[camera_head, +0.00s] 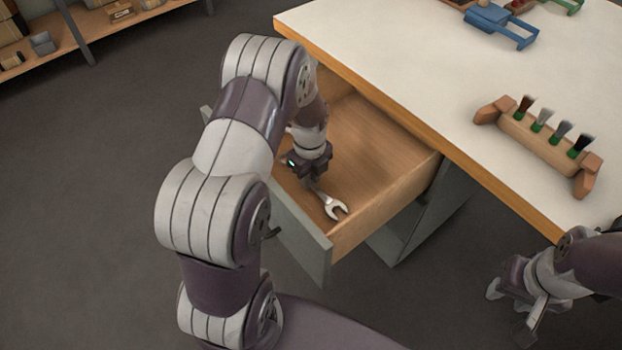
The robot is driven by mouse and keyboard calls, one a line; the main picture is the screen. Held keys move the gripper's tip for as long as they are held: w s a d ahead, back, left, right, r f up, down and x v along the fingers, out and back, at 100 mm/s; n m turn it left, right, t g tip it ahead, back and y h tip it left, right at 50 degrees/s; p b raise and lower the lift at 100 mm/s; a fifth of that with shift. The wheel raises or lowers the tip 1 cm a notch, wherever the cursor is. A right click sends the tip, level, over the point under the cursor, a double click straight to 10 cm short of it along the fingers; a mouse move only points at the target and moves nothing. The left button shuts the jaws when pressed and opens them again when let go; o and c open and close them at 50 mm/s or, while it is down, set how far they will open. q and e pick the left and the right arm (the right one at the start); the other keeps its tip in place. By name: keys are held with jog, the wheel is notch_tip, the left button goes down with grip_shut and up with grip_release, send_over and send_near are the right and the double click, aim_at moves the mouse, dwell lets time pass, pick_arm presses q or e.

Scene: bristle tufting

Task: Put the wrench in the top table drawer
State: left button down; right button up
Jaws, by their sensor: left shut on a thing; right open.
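The wrench (333,206) is silver, and its open-jaw end shows inside the open top drawer (372,212) of the table. My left gripper (316,184) is shut on the wrench's other end, low within the drawer. Whether the wrench touches the drawer floor I cannot tell. My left arm hides part of the drawer's front and left side. My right gripper (522,312) is open and empty, at the lower right beside the table.
A blue tool (492,20) lies at the back. A wooden shelf (110,25) with boxes stands at the upper left. Grey floor is clear at left.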

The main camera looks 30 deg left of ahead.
pick_arm(q)
jog(key=c, duration=1)
grip_release()
jog(key=shift+f, duration=0.15)
notch_tip(320, 180, up, 12)
jog(key=p, duration=0.4)
jog(key=shift+r, duration=0.2)
